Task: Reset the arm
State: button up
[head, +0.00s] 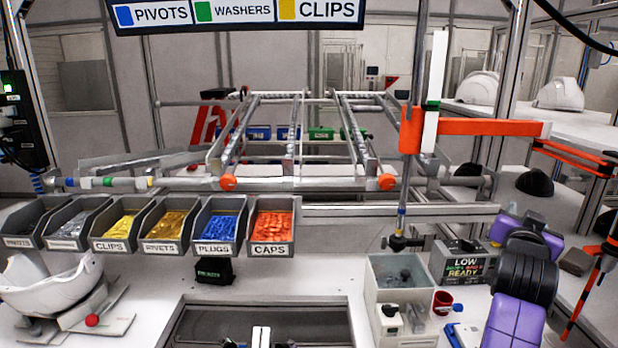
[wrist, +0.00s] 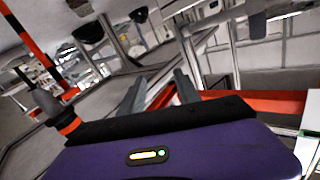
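My arm rises at the right of the head view, with purple links and a ribbed black section (head: 525,272). Its far purple end is beyond the black section, and the fingers cannot be made out there. In the wrist view, the purple hand with a small lit indicator fills the bottom. Two grey fingers of my gripper (wrist: 160,88) stick out past its black edge, clearly apart. Nothing shows between them except background, including an orange bar. The gripper looks open and empty, raised off the bench.
Bins of parts (head: 165,228) line the bench's left and middle. A white helmet shell (head: 48,284) sits at far left. Near my arm are a grey box (head: 400,285), a LOW/READY display box (head: 464,262), an orange bar (head: 480,127) and an orange-black post (head: 592,282).

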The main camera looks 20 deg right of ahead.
jog(key=s+a+f+n+t+y, duration=0.3)
jog(key=s+a+f+n, duration=0.15)
jog(key=a, duration=0.45)
jog(key=s+a+f+n+t+y, duration=0.4)
jog(key=a+n, duration=0.1)
jog(key=a, duration=0.4)
jog(key=s+a+f+n+t+y, duration=0.3)
jog(key=s+a+f+n, duration=0.1)
jog(key=a, duration=0.4)
jog(key=s+a+f+g+y, duration=0.1)
jog(key=s+a+f+g, duration=0.1)
jog(key=s, duration=0.7)
jog(key=s+a+f+g+y, duration=0.1)
jog(key=s+a+f+y, duration=0.1)
jog(key=s+a+f, duration=0.3)
jog(key=s+a+f+g+y, duration=0.1)
jog(key=s+a+f, duration=0.3)
jog(key=s, duration=0.8)
jog(key=a+g, duration=0.1)
jog(key=a, duration=0.1)
jog(key=shift+s+a+f+g+b, duration=0.2)
jog(key=shift+s+a+g+b, duration=0.1)
